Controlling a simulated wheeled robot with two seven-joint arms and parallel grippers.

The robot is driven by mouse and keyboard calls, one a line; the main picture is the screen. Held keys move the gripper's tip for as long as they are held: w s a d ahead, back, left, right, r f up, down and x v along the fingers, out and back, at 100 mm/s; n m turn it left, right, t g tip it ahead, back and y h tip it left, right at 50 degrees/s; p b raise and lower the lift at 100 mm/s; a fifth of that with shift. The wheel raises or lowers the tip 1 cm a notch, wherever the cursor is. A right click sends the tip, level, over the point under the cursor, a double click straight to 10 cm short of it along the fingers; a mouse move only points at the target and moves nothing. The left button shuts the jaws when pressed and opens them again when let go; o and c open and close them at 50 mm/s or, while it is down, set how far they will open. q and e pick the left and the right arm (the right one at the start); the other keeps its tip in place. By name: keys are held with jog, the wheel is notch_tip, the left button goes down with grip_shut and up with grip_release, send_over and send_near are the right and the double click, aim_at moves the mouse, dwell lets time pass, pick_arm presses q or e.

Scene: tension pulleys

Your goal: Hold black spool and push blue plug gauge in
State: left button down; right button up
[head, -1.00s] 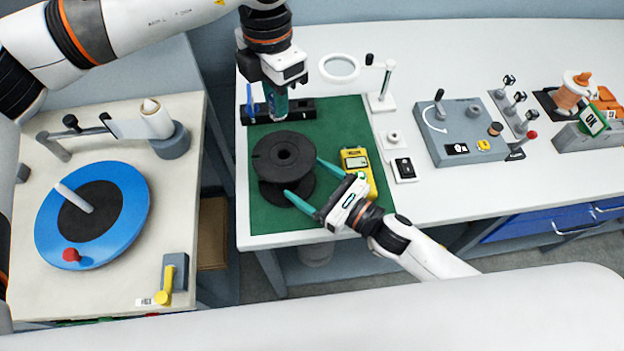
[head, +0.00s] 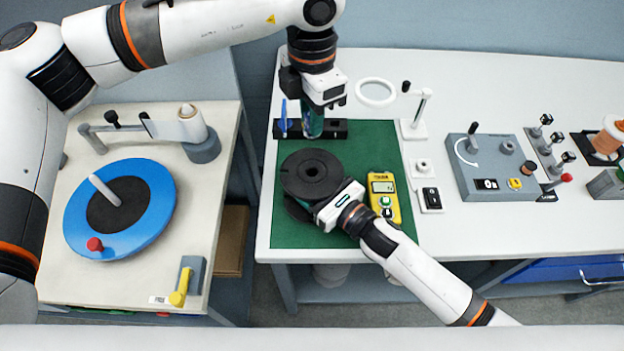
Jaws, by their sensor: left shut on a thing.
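The black spool (head: 312,174) stands on the green mat, its upper flange facing up. My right gripper (head: 318,208) has its body against the spool's lower right side. Its fingers are hidden under the upper flange, so I cannot see whether they grip. My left gripper (head: 313,122) points down at the black rack (head: 337,130) behind the spool. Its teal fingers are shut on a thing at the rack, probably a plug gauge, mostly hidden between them. A slim blue plug gauge (head: 283,118) stands upright at the rack's left end, apart from the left gripper.
A yellow meter (head: 383,198) lies close to the right of my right gripper. A ring magnifier (head: 375,92) and a small post stand (head: 413,128) are behind it. A grey crank box (head: 490,168) is farther right. The green mat (head: 300,236) is bare at its front.

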jog(key=c, duration=0.9)
pick_arm(q)
jog(key=shift+f, duration=0.15)
pick_arm(e)
jog(key=shift+o, duration=0.2)
pick_arm(q)
jog(key=m, duration=0.2)
send_near(312, 152)
jog(key=s+f, duration=0.3)
jog(key=s, duration=0.2)
jog(key=shift+f, duration=0.2)
jog(key=shift+f, duration=0.2)
dwell(0.5)
